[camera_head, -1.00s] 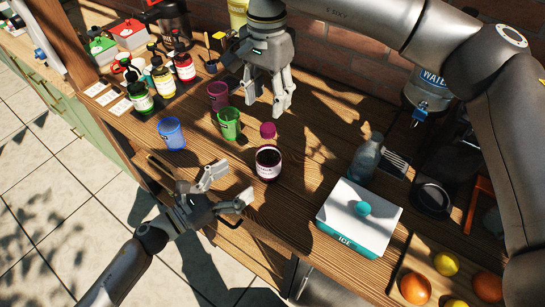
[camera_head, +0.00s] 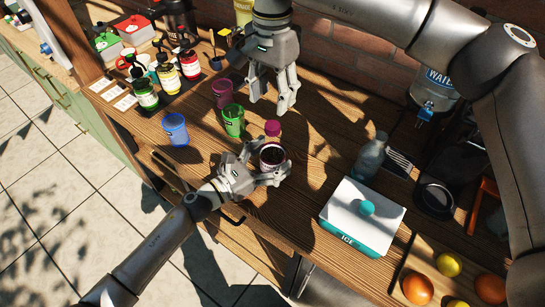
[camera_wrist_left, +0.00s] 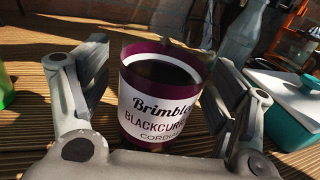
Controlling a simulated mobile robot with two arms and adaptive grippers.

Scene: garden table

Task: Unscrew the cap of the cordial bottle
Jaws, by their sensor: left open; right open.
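The cordial bottle (camera_head: 271,157) stands upright on the wooden table, with a white "Blackcurrant Cordial" label, maroon bands and dark contents; its label fills the middle of the left wrist view (camera_wrist_left: 160,112). The purple cap (camera_head: 272,128) shows just behind and above the label in the head view; I cannot tell whether a clear neck joins them. My left gripper (camera_head: 264,166) is open, with one finger on each side of the bottle and gaps visible in the wrist view. My right gripper (camera_head: 272,93) is open and empty, fingers pointing down, beyond the cap.
Green (camera_head: 233,121), blue (camera_head: 175,129) and purple (camera_head: 222,93) cups stand left of the bottle. A clear bottle (camera_head: 370,156) and the ice box (camera_head: 350,235) stand to the right. Several pump bottles (camera_head: 167,78) are at the back left.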

